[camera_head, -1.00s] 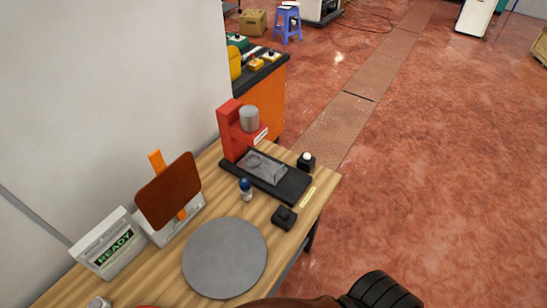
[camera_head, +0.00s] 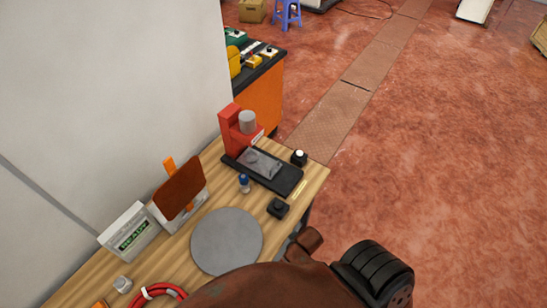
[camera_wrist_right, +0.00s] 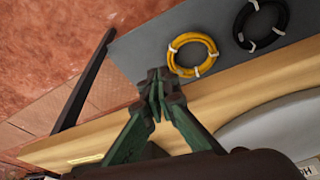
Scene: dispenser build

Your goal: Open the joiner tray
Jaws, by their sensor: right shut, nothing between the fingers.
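A red press-like machine (camera_head: 232,130) with a grey cylinder (camera_head: 247,122) stands at the far end of the wooden table. Its black base (camera_head: 284,181) carries a grey, see-through tray-like part (camera_head: 259,163) under the head. I take this machine as the joiner, but cannot confirm it. My right gripper (camera_wrist_right: 157,92) has green fingers that meet at the tips, with nothing between them. It is near a yellow cable coil (camera_wrist_right: 192,55) in the right wrist view, and the joiner is not recognisable there. My left gripper is not in view.
The wooden table (camera_head: 73,288) holds a round grey disc (camera_head: 227,241), a READY box (camera_head: 129,232), a brown panel (camera_head: 180,188), a small blue-topped bottle (camera_head: 244,183) and black button boxes (camera_head: 278,208) (camera_head: 299,158). A black coil (camera_wrist_right: 262,22) lies on a grey surface (camera_wrist_right: 137,50).

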